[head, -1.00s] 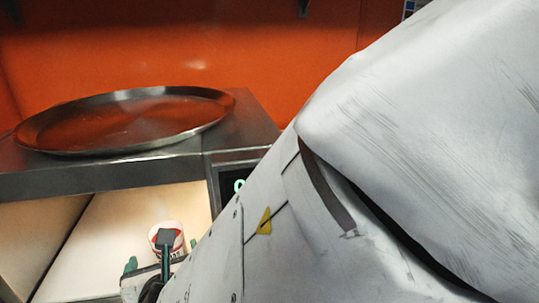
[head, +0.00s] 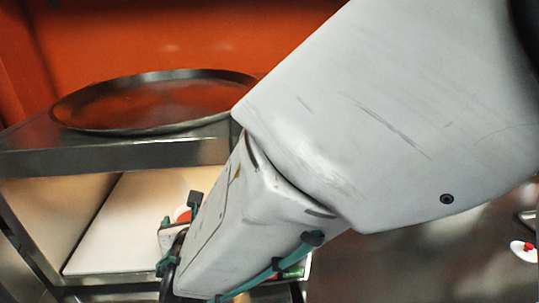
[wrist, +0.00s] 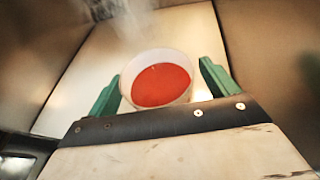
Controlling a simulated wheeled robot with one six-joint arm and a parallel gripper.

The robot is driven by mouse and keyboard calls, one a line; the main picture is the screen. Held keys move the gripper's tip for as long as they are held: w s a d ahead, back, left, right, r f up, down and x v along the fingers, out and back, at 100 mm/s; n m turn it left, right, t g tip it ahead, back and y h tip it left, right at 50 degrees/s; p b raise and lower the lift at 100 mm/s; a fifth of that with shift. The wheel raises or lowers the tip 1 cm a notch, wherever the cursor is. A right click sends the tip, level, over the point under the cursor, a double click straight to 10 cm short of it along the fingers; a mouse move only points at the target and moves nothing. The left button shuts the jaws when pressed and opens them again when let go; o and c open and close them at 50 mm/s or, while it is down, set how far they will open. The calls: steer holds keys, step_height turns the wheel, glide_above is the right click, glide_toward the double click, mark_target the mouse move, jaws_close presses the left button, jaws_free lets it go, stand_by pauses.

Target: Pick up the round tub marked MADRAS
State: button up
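A round white tub (wrist: 160,80) with bright red contents shows in the wrist view, seen from above; no MADRAS lettering is readable. My gripper (wrist: 159,72) has its two green fingers apart, one on each side of the tub. The left finger looks close to the tub's wall, and a gap shows at the right finger. In the head view the tub (head: 183,214) is a small red and white patch, mostly hidden by my gripper (head: 179,210) and arm. I cannot tell whether a finger touches it.
The tub is inside an open metal-framed compartment with a pale floor (head: 112,235) and side walls. A large round metal tray (head: 150,126) lies on the steel top (head: 60,152) above. A small white and red item (head: 524,250) shows at the far right.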

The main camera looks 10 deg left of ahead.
steer(key=c, duration=1.1)
steer(key=shift+r, duration=0.15)
steer(key=shift+c, duration=0.2)
